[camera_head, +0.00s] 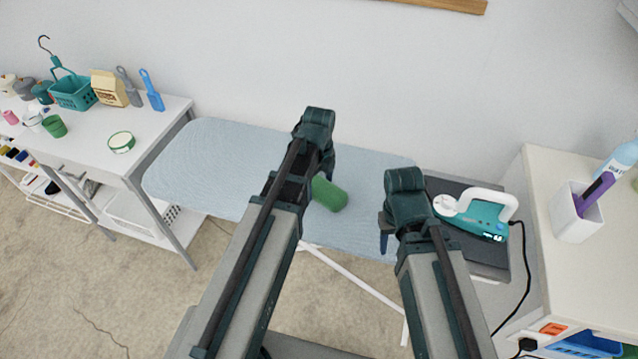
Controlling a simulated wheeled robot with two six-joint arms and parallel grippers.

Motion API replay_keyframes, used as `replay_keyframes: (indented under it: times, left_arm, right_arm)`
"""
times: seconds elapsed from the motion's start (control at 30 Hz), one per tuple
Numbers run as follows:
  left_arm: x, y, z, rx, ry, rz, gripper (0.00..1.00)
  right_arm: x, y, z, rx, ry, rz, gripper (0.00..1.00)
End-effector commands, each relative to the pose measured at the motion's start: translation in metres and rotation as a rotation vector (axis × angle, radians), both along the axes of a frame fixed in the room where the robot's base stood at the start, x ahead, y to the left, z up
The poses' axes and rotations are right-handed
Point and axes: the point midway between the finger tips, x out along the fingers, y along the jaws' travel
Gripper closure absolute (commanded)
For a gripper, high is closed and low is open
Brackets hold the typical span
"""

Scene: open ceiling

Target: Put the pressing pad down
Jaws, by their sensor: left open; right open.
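A green cylinder-shaped pad (330,194), which I take as the pressing pad, lies on the light blue ironing board (215,165). Its left end is partly hidden behind my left arm. My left gripper (318,172) points down beside the pad's left end; its fingertips are mostly hidden by the arm, and I cannot tell whether they touch the pad. It is open. My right gripper (385,235) is open and empty at the board's right end, apart from the pad.
A teal and white iron (478,213) rests on a dark plate (493,262) at the right. A white cabinet (560,185) stands beyond. The board's left half is clear.

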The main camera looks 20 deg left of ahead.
Motion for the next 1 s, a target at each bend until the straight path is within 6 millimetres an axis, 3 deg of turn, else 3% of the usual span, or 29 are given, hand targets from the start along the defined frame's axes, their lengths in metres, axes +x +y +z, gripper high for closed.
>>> replay_keyframes:
  times: [0.27,0.8,1.0]
  left_arm:
    - [0.0,0.0,0.026,0.0,0.0,0.0,0.0]
    - [0.0,0.0,0.107,0.0,0.0,0.0,0.0]
    - [0.0,0.0,0.122,0.0,0.0,0.0,0.0]
  right_arm:
    - [0.0,0.0,0.026,0.0,0.0,0.0,0.5]
    - [0.0,0.0,0.107,0.0,0.0,0.0,0.5]
    - [0.0,0.0,0.122,0.0,0.0,0.001,0.5]
